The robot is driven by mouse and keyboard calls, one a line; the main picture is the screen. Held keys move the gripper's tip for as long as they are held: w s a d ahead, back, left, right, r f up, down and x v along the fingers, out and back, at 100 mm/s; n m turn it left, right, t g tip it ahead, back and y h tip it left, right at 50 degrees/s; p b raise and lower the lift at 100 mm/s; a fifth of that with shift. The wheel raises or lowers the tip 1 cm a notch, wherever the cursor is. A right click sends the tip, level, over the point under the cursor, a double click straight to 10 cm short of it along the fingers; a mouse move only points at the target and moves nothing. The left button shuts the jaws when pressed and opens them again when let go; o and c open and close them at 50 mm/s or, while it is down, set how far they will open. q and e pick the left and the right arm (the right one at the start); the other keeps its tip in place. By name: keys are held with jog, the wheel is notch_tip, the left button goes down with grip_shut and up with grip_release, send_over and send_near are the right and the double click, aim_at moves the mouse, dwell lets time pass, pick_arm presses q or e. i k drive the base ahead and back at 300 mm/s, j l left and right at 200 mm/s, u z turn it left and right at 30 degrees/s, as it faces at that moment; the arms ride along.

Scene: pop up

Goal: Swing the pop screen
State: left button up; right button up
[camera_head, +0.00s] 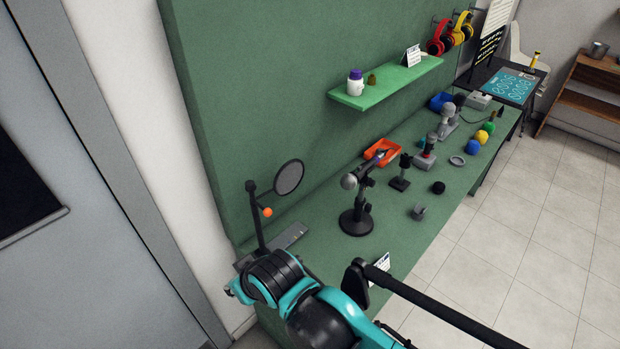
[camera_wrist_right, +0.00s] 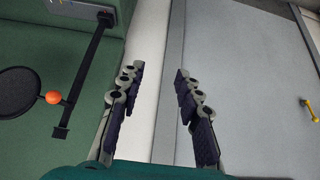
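The pop screen is a round dark mesh disc (camera_head: 289,177) on a black upright post (camera_head: 258,222) at the left end of the green bench. An orange ball (camera_head: 267,212) sits beside the post, below the disc. In the right wrist view, the disc (camera_wrist_right: 20,95) is at the left edge, with the orange ball (camera_wrist_right: 53,97) and post (camera_wrist_right: 88,75) beside it. My right gripper (camera_wrist_right: 157,75) is open and empty, apart from the post, with white wall and grey door behind it. The head view hides its fingers behind my teal arm. My left gripper is not in view.
A microphone on a stand (camera_head: 357,218) stands right of the pop screen. Farther along are an orange tray (camera_head: 383,158), a grey ring (camera_head: 457,160) and coloured balls. A green shelf (camera_head: 390,84) juts from the back panel. A grey door (camera_head: 75,120) is at left.

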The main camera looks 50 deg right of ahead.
aim_at(287, 180)
jog(key=z, duration=1.4)
jog(key=l+u, duration=0.5)
jog(key=k+l+u, duration=0.1)
jog(key=l+u, duration=0.35)
jog(key=l, duration=0.25)
jog(key=k+l+u, duration=0.15)
jog(key=l+u, duration=0.35)
jog(key=l, duration=0.1)
